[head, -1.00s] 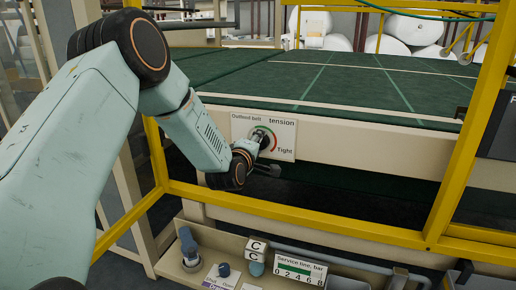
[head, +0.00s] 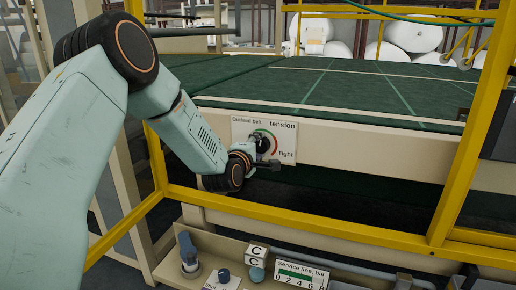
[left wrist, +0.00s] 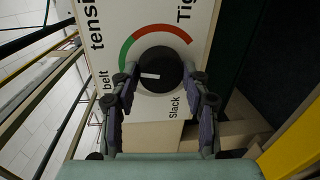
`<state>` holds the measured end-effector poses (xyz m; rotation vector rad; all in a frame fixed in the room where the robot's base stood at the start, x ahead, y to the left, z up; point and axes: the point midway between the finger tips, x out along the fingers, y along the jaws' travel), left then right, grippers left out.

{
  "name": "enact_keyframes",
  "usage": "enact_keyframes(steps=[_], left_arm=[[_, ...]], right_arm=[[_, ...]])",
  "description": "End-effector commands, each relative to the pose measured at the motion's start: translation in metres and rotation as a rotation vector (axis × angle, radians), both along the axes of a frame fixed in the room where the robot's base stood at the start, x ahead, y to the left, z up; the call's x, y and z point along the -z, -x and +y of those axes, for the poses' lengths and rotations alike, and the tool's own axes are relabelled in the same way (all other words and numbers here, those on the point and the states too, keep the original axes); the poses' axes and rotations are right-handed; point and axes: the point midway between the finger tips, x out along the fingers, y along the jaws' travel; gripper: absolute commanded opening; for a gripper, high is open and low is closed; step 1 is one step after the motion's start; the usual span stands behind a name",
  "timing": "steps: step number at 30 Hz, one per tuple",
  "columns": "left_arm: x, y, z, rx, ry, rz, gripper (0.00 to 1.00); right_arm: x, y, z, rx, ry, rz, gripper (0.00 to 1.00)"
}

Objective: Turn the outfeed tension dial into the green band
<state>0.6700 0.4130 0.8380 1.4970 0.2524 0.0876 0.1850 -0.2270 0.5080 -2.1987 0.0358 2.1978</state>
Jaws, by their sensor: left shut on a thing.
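The outfeed tension plate (head: 284,132) is white with a green and red arc, with "Tight" at its lower right in the head view. The tension dial (left wrist: 162,72) is a round black knob with a white mark. In the left wrist view the mark points left, toward the lower end of the green band (left wrist: 126,52); a fingertip partly covers that area, so I cannot tell whether it lines up. My left gripper (left wrist: 165,84) is shut on the dial, one finger on each side. In the head view the gripper (head: 259,148) hides part of the dial. My right gripper is not in view.
Yellow guard rails (head: 310,228) frame the opening my left arm reaches through. Below is a shelf with a blue-topped knob (head: 187,248), a "C" block and a service line gauge (head: 301,276). The green belt (head: 330,85) lies behind the plate.

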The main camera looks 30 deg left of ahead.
Motion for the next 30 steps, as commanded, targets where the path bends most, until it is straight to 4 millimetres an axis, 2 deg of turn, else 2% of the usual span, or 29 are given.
enact_keyframes(steps=[1,2,10,22,30], left_arm=[[-0.001,-0.001,-0.001,0.002,-0.002,-0.002,0.15],[-0.001,-0.001,0.000,0.002,-0.002,-0.002,0.47],[-0.001,0.000,0.000,0.001,-0.002,-0.002,0.70],[-0.001,0.005,-0.001,0.000,0.001,0.001,0.70],[-0.006,0.042,-0.009,0.000,0.004,-0.001,0.70]], right_arm=[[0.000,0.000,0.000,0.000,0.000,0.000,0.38],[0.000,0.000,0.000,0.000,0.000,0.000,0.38],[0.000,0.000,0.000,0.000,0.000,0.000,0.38],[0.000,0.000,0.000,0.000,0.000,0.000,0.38],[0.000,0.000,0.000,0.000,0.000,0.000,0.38]])
